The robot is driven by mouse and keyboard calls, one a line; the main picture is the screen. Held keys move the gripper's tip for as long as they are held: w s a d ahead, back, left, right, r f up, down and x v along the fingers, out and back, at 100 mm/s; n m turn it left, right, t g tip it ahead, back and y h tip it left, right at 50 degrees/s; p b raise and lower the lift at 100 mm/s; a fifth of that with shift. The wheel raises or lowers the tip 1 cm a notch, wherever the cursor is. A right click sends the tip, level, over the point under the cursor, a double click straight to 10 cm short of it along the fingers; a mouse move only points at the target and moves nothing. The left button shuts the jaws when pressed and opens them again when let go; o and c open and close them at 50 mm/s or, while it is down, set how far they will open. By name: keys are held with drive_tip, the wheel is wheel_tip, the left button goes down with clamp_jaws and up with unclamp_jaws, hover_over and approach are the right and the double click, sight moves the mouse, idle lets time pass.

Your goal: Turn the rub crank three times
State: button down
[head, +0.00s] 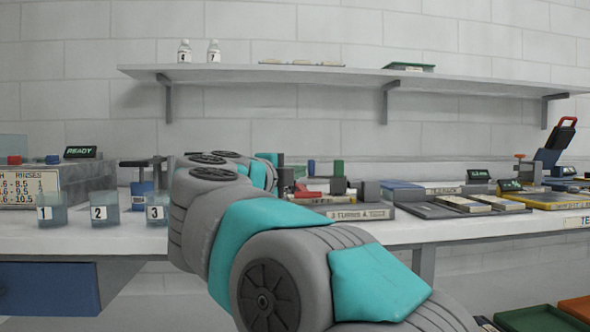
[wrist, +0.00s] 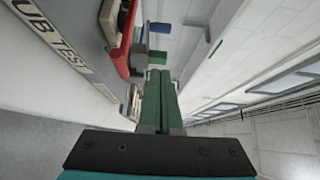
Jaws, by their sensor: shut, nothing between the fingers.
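The rub test station shows in the head view with its lettered front label (head: 355,213), right of my arm. In the wrist view its label (wrist: 62,42) runs along the left side. I cannot tell for sure which is the crank's handle. My gripper (wrist: 157,73) is shut and empty, close to the green knob. In the head view my arm hides part of the station.
Cups numbered 1 (head: 45,209), 2 (head: 104,209) and 3 (head: 157,210) stand left of my arm. Flat trays (head: 440,210) and a yellow-edged station (head: 553,200) lie to the right. A wall shelf (head: 300,76) runs above the bench.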

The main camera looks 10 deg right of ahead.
sight(309, 167)
drive_tip(key=x, duration=0.8)
drive_tip(key=shift+w+a, duration=0.2)
drive_tip(key=shift+w, duration=0.4)
drive_tip(key=shift+w+a, duration=0.15)
drive_tip(key=shift+w, duration=1.05)
drive_tip(key=shift+a+r+p, duration=0.1)
drive_tip(key=shift+p, duration=0.2)
